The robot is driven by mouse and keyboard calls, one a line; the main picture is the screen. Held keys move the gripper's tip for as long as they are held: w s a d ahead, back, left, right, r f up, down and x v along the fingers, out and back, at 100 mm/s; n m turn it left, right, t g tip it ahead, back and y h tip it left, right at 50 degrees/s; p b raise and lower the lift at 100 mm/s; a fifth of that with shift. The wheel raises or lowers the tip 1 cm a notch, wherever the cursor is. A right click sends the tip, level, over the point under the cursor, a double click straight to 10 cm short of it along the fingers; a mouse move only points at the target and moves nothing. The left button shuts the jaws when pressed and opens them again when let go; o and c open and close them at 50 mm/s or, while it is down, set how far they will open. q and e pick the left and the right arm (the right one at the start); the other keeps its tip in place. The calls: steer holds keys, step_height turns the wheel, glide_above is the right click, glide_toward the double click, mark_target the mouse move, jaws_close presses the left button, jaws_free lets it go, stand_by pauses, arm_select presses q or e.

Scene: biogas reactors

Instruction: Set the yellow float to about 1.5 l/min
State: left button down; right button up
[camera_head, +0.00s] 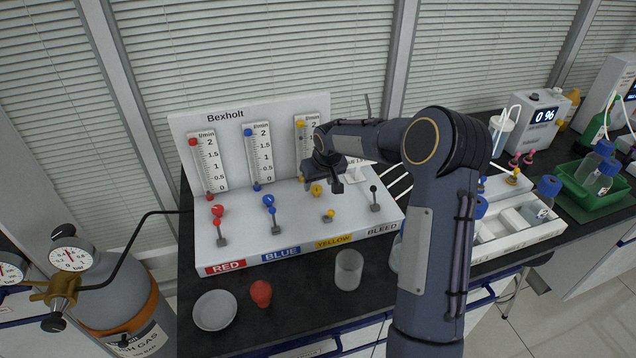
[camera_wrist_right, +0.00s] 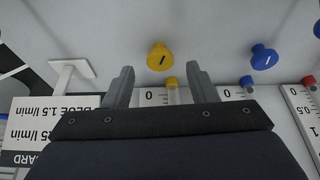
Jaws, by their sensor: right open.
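The yellow flow tube (camera_head: 305,140) stands at the right of the white panel, with a scale marked in l/min. A yellow piece (camera_head: 300,124) is at its top; another yellow piece (camera_wrist_right: 172,82) shows by the 0 mark in the right wrist view. I cannot tell which is the float. The yellow knob (camera_head: 317,190) is below the tube; it also shows in the wrist view (camera_wrist_right: 160,57). My right gripper (camera_head: 335,183) is open above the panel base near this knob, which appears between its fingertips (camera_wrist_right: 160,67) in the wrist view. My left gripper is not in view.
Red (camera_head: 218,210) and blue (camera_head: 268,200) knobs sit to the left, and a black bleed lever (camera_head: 374,195) to the right. A small yellow valve (camera_head: 329,216) is in front. A printed card (camera_wrist_right: 50,125) stands near the gripper.

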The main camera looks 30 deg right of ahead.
mark_target(317, 189)
steer(key=shift+x, duration=1.35)
steer(key=c, duration=1)
steer(key=shift+o, duration=0.2)
steer(key=b, duration=0.1)
steer(key=m+b, duration=0.1)
steer(key=b, duration=0.1)
steer(key=shift+a+f+h, duration=0.1)
steer(key=shift+f+h, duration=0.15)
steer(key=shift+h, duration=0.05)
steer(key=shift+r+m, duration=0.15)
steer(key=shift+m, duration=0.25)
steer(key=shift+r, duration=0.1)
steer(key=o, duration=1)
steer(key=shift+c, duration=0.2)
steer(key=shift+r, duration=0.1)
